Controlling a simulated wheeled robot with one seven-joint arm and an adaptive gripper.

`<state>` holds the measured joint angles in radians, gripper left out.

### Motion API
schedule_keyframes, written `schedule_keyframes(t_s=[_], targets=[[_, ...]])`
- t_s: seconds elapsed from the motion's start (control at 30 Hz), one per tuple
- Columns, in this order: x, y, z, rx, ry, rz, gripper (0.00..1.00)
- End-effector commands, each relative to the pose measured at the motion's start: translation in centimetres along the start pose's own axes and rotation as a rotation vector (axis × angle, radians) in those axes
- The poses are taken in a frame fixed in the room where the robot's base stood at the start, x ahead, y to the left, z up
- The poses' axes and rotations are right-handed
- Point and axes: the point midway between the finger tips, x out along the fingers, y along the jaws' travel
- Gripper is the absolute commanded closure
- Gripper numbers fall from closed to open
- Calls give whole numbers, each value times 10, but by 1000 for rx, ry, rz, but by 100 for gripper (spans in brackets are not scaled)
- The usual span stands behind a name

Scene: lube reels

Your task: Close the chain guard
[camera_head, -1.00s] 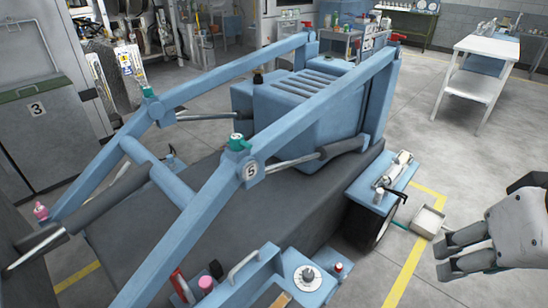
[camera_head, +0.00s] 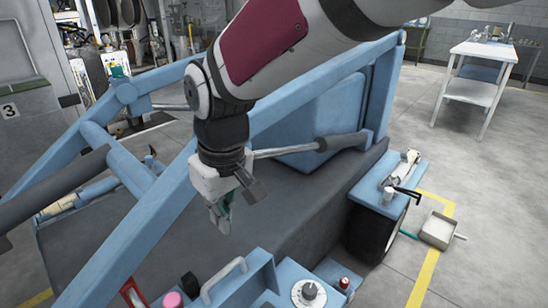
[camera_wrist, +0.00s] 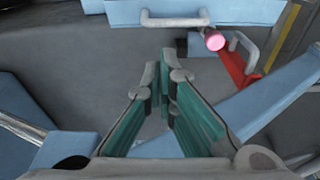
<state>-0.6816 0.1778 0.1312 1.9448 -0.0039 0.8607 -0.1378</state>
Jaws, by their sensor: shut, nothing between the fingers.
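I cannot tell for sure which part is the chain guard. A blue machine with long sloping beams (camera_head: 150,235) fills the middle of the head view. At its near side is a blue box-like part (camera_head: 245,290) with a grey bar handle (camera_head: 224,280). My gripper (camera_head: 222,218) is above the machine's dark deck, behind and above that handle. In the wrist view its green-padded fingers (camera_wrist: 160,68) are shut and empty, pointing toward the blue part. The handle (camera_wrist: 175,21) shows beyond the fingertips, apart from them.
A pink knob (camera_head: 173,299) and a red lever (camera_head: 131,291) stand left of the handle. A grey dial (camera_head: 309,292) is to its right. My arm hides part of the near beam. A tray (camera_head: 439,229) lies on the floor; a white table (camera_head: 485,50) stands beyond open floor.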

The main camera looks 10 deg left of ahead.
Motion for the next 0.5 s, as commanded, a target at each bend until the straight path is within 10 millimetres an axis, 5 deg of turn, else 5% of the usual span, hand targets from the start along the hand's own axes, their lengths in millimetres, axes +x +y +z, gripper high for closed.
schedule_keyframes(t_s=[0.5], targets=[[71,-11,-8,-31,-8,-11,100]])
